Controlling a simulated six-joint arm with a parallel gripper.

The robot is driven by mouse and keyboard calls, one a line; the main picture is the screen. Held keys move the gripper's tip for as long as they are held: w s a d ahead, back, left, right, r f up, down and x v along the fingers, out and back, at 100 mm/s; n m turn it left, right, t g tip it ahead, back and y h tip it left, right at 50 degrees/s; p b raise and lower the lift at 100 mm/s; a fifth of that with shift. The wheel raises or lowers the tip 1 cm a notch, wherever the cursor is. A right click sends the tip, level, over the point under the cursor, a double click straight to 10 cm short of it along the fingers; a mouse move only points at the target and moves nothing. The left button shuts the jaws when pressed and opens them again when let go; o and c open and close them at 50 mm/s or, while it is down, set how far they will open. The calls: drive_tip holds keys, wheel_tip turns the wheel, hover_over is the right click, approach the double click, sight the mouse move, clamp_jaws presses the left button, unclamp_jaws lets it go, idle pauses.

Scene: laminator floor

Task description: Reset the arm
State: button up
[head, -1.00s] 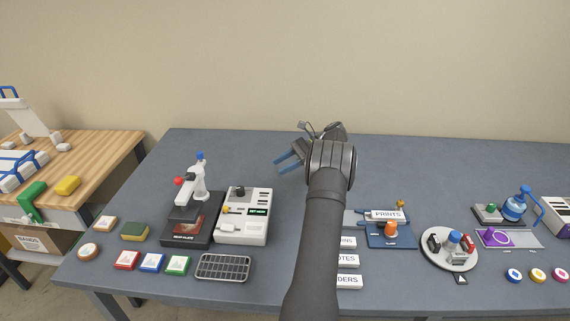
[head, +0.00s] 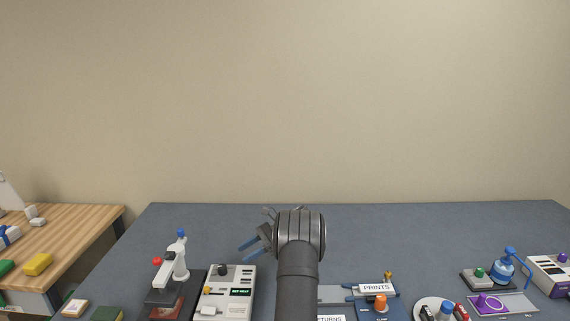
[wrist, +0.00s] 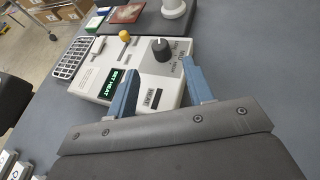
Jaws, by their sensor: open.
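My gripper (head: 253,246) is above the grey table (head: 400,230), over its middle and just behind and right of the white control box. Its blue fingers point left and it is open. In the wrist view my gripper (wrist: 160,88) has its two blue fingers spread wide with nothing held between them. Beyond the fingers lies the control box (wrist: 90,82) with a green "SET HEAT" display, a dark knob and a yellow-tipped lever. The box also shows in the head view (head: 240,308). My arm hides part of the table's middle.
A press with a white lever (head: 180,265) stands left of the box. A blue PRINTS station (head: 377,288), a round white stand (head: 424,303) and a blue bottle-like device (head: 504,268) stand to the right. A wooden side table (head: 80,240) is at far left. The table's back strip is clear.

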sight(225, 265)
drive_tip(key=x, duration=1)
drive_tip(key=shift+d, duration=0.1)
drive_tip(key=shift+w+d, duration=0.1)
drive_tip(key=shift+d, duration=0.05)
